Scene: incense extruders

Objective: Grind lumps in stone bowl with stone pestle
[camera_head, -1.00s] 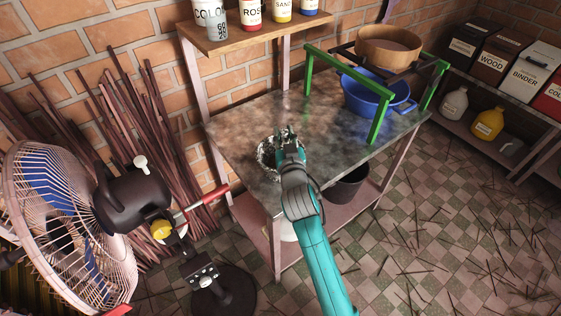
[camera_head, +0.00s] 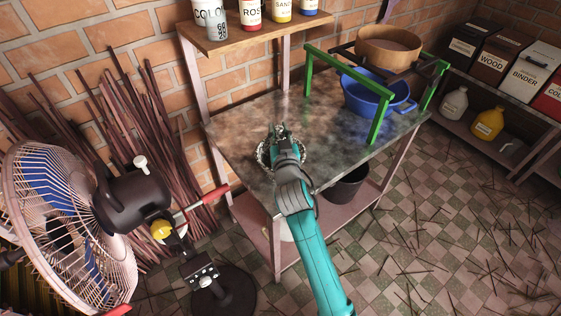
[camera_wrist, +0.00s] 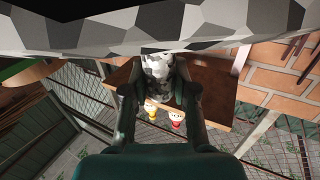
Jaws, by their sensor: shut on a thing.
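The stone bowl (camera_head: 262,157), speckled black and white, stands on the front part of the grey worktable, partly hidden by my arm. My gripper (camera_head: 279,134) is over the bowl. In the wrist view my gripper (camera_wrist: 157,92) is shut on the stone pestle (camera_wrist: 155,68), a speckled grey and white piece between its fingers. The large speckled surface across the top of the wrist view looks like the bowl's wall (camera_wrist: 150,25), very close. The lumps inside the bowl are hidden, and I cannot tell whether the pestle touches them.
The worktable (camera_head: 235,125) is bare around the bowl. A green frame (camera_head: 340,62) with a blue basin (camera_head: 362,97) and wooden sieve (camera_head: 390,45) stands at its right. A shelf of labelled containers (camera_head: 255,38) is behind. A fan (camera_head: 65,225) stands at left; a dark bucket (camera_head: 345,185) sits below.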

